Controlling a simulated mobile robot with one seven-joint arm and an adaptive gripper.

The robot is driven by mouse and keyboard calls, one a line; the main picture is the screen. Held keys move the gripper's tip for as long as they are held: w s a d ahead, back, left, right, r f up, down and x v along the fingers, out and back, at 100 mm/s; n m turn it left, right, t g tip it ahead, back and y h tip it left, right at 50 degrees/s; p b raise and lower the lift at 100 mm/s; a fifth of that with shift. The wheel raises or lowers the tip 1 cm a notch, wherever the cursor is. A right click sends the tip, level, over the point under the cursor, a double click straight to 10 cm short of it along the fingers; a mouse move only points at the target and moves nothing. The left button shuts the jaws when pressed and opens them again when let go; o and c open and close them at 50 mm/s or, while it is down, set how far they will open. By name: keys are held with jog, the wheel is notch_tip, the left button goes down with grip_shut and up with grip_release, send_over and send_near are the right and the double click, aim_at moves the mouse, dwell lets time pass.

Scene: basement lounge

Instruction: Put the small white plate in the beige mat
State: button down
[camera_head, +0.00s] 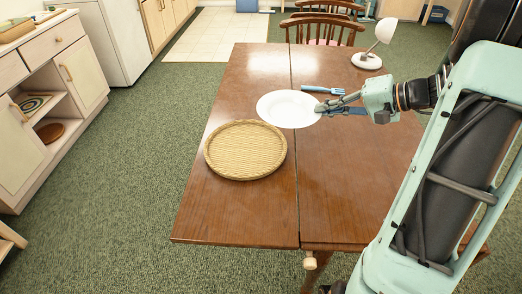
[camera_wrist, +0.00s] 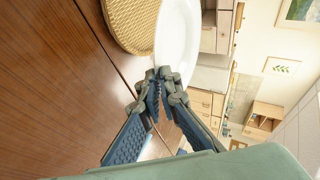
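The white plate (camera_head: 286,108) shows in the head view over the brown table, behind and to the right of the mat. The round beige woven mat (camera_head: 245,150) lies near the table's left edge and has a raised rim. My gripper (camera_head: 325,105) comes from the right with its fingers at the plate's right rim. In the wrist view, the fingertips (camera_wrist: 164,74) close on the near rim of the plate (camera_wrist: 178,35), and the mat (camera_wrist: 130,22) is beside it. The plate looks slightly above the table; the exact gap cannot be told.
A blue fork-like utensil (camera_head: 323,90) lies behind the plate. A white lamp (camera_head: 368,60) stands at the table's back right. A wooden chair (camera_head: 325,28) is behind the table (camera_head: 240,215). The table's front left is clear.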

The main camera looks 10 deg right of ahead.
aim_at(302, 118)
jog(key=a+f, duration=0.1)
jog(key=a, duration=0.1)
jog(key=a+f, duration=0.1)
jog(key=a, duration=0.1)
jog(key=a+f+b, duration=0.1)
jog(key=a, duration=0.2)
jog(key=shift+w, duration=0.35)
jog(key=a+f, duration=0.2)
jog(key=a+f+b, duration=0.1)
jog(key=a+f, duration=0.1)
jog(key=shift+w+f, duration=0.2)
jog(key=shift+f, duration=0.05)
jog(key=f, duration=0.2)
jog(key=a+f+b, duration=0.1)
jog(key=shift+w+a+f, duration=0.1)
jog(key=shift+a+f, duration=0.05)
jog(key=shift+f, duration=0.7)
jog(key=shift+f+b, duration=0.4)
jog(key=shift+b, duration=0.35)
